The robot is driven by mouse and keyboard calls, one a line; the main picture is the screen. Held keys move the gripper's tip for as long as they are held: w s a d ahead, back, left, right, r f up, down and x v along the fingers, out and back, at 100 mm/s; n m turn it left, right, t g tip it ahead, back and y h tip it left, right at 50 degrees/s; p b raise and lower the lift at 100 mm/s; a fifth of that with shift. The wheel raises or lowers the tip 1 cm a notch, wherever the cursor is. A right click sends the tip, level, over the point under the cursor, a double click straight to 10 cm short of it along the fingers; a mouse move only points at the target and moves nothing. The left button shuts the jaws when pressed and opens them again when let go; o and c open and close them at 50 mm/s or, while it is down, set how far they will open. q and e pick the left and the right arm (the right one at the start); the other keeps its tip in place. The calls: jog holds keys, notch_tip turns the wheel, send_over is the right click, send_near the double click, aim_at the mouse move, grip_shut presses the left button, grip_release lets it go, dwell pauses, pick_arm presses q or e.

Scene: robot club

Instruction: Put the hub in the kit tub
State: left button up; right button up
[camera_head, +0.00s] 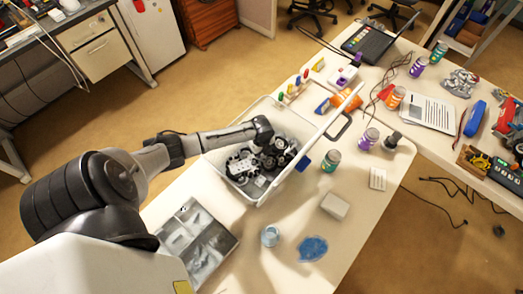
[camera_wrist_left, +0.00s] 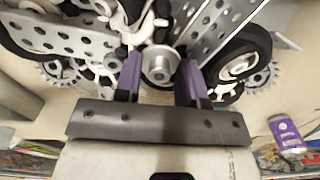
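The kit tub (camera_head: 213,157) is a white open bin on the table, with wheels, gears and perforated metal parts inside. My left gripper (camera_head: 268,150) is over the tub, pointing down at its contents. In the left wrist view the purple fingertips (camera_wrist_left: 160,75) sit on either side of a small round silver hub (camera_wrist_left: 160,62) and appear to touch it. The hub is not distinguishable in the head view, where the wrist and the parts hide it. My right gripper is not in view.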

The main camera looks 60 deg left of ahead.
pick_arm(q)
jog(key=shift+o, duration=0.7)
jog(key=shift+r, duration=0.3)
notch_tip(320, 180, up, 12)
jog(key=shift+p, duration=0.35)
jog(key=shift+f, duration=0.1)
